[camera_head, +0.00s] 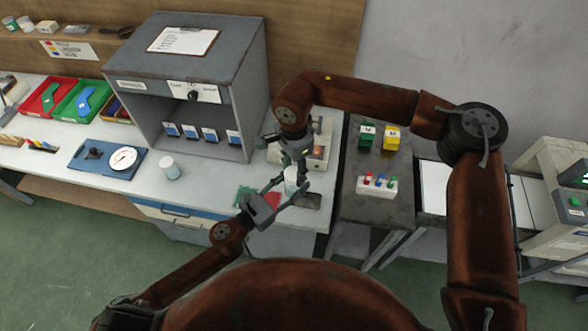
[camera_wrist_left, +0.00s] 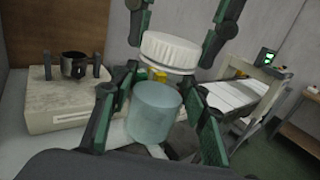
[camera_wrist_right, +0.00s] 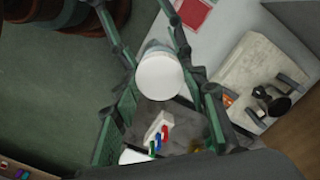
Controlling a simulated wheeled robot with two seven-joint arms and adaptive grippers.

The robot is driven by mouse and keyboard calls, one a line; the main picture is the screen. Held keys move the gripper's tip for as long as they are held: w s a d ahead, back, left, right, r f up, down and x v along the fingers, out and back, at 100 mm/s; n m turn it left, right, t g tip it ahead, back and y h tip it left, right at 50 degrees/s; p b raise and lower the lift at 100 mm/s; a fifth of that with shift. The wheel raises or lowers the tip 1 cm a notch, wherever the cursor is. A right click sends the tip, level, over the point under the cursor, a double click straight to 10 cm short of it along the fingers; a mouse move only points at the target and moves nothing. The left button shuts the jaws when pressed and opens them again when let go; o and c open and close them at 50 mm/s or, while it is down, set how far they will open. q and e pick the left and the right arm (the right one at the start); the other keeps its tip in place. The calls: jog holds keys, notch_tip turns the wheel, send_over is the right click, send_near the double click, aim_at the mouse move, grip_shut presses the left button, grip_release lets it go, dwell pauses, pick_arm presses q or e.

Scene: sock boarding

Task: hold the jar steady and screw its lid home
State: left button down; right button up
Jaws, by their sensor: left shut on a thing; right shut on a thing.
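The pale blue jar (camera_wrist_left: 155,112) stands upright between the fingers of my left gripper (camera_wrist_left: 158,100), which is shut on it. The ribbed white lid (camera_wrist_left: 170,52) is above the jar in the left wrist view, with a visible gap between them. My right gripper (camera_head: 298,158) is shut on the lid, its fingers coming down from above. In the right wrist view the lid's round top (camera_wrist_right: 159,77) hides most of the jar. In the head view my left gripper (camera_head: 275,196) reaches in from the lower left, and the jar (camera_head: 291,178) is partly covered by fingers.
A beige device (camera_wrist_left: 70,97) with a dark cup-like part stands beside the grippers. A second jar (camera_head: 170,168) stands on the bench near a blue board (camera_head: 107,160) with a dial. A grey shelf unit (camera_head: 195,85) rises behind. A side table (camera_head: 376,205) holds small coloured items.

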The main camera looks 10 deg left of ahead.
jog(key=m, duration=1.1)
jog(key=o, duration=1.3)
jog(key=shift+r, duration=2.25)
jog(key=shift+r+n, duration=1)
jog(key=shift+r, duration=0.75)
jog(key=shift+c, duration=0.4)
